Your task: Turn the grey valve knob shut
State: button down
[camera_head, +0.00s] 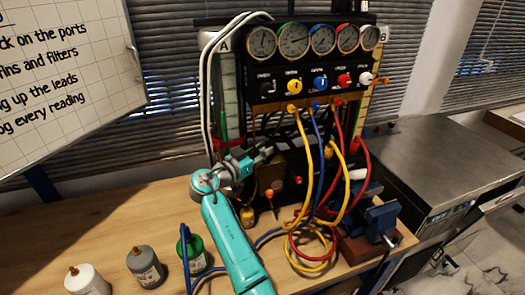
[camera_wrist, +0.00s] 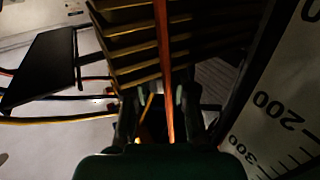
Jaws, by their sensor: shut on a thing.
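The dark panel has a row of knobs. A pale grey or white knob (camera_head: 366,78) is at its right end, and a black knob (camera_head: 266,89) is at its left end. I cannot tell surely which is the grey valve knob. My gripper (camera_head: 266,152) is below and left of the panel, apart from both knobs. In the wrist view, my gripper (camera_wrist: 160,98) has a thin orange-red rod (camera_wrist: 163,50) between its fingers and seems shut on it, though the contact is dark. Brass-coloured fins (camera_wrist: 125,45) lie just past the fingertips.
Gauges (camera_head: 294,39) top the panel. Yellow, blue and red hoses (camera_head: 309,150) hang in front of it. Several bottles (camera_head: 145,266) stand at the front left, and a blue vise (camera_head: 382,217) at the right. A marked scale (camera_wrist: 275,120) is close on the wrist view's right.

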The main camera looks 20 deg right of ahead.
aim_at(263, 149)
jog(key=c, duration=0.9)
grip_release()
notch_tip(263, 149, up, 10)
jog(key=shift+f, duration=0.1)
